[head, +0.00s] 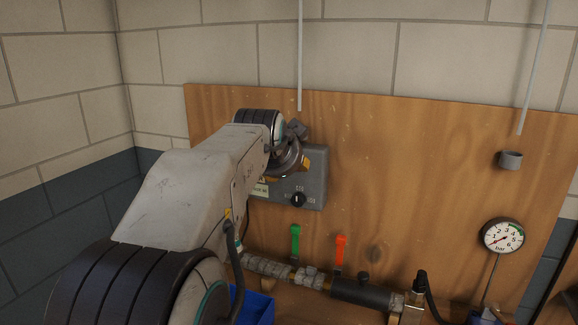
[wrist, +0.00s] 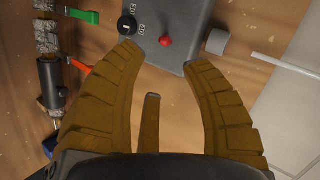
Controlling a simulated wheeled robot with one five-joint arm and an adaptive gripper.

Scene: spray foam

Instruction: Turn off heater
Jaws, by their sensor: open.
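The grey heater control box (head: 313,176) is mounted on the wooden board, partly hidden by my arm in the head view. Its black knob (head: 297,199) sits low on its face, with small markings around it. In the wrist view the box (wrist: 185,17) shows turned sideways, with the knob (wrist: 127,25) at left and a red button or lamp (wrist: 165,41) near the middle. My gripper (wrist: 165,58) is open and empty in front of the box. The red part lies between its fingertips; the left fingertip is just below the knob in the picture. I cannot tell whether they touch.
A green lever (head: 295,243) and an orange-red lever (head: 340,252) stand on the pipework below the box. A round pressure gauge (head: 502,236) is at right. A blue bin (head: 258,308) is below. The board between box and gauge is mostly clear.

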